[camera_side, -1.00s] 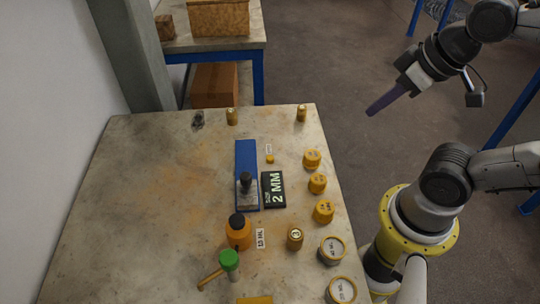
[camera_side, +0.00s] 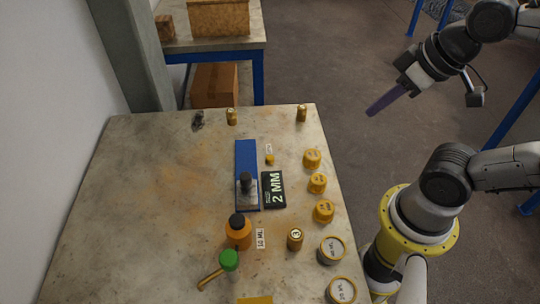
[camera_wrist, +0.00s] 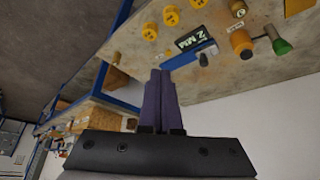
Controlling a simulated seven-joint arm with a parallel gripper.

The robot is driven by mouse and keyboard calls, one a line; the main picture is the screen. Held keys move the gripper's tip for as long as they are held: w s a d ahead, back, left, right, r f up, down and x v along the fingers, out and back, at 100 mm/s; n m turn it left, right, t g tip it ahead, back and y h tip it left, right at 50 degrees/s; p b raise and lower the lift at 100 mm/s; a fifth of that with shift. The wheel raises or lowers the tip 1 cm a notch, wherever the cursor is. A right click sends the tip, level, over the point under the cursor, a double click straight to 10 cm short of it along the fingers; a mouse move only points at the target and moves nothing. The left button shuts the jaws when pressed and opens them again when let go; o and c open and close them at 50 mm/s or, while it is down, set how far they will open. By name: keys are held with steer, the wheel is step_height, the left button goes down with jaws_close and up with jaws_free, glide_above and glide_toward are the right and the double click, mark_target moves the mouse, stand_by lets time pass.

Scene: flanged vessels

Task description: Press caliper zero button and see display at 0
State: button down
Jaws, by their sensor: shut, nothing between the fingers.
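A long blue bar (camera_side: 246,165) lies on the table, with a grey block and black knob (camera_side: 246,182) on its near end; I take this as the caliper. A black display (camera_side: 273,190) beside it reads "2 MM" in pale figures. It also shows in the wrist view (camera_wrist: 190,38). A small yellow button-like piece (camera_side: 269,159) sits right of the bar's far part, by a small white label. My gripper (camera_side: 371,111) has long purple fingers, shut and empty. It is in the air right of the table, well apart from the display and the yellow piece. The fingers also show in the wrist view (camera_wrist: 160,76).
Several yellow cylinders (camera_side: 317,183) line the table's right edge. Small brass pieces (camera_side: 301,114) stand at the back. The table's left half is clear.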

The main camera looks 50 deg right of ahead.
stand_by(0.4)
steer(key=w+a+r+n+t+y, duration=0.15)
steer(key=w+r+n+t, duration=0.25)
steer(key=w, duration=0.4)
steer(key=n+h, duration=0.2)
steer(key=n, duration=0.2)
glide_above(270, 158)
steer(key=s, duration=0.1)
step_height(270, 158, down, 19)
steer(key=shift+d+r, duration=0.2)
steer(key=shift+d, duration=0.05)
steer(key=shift+f, duration=4.4)
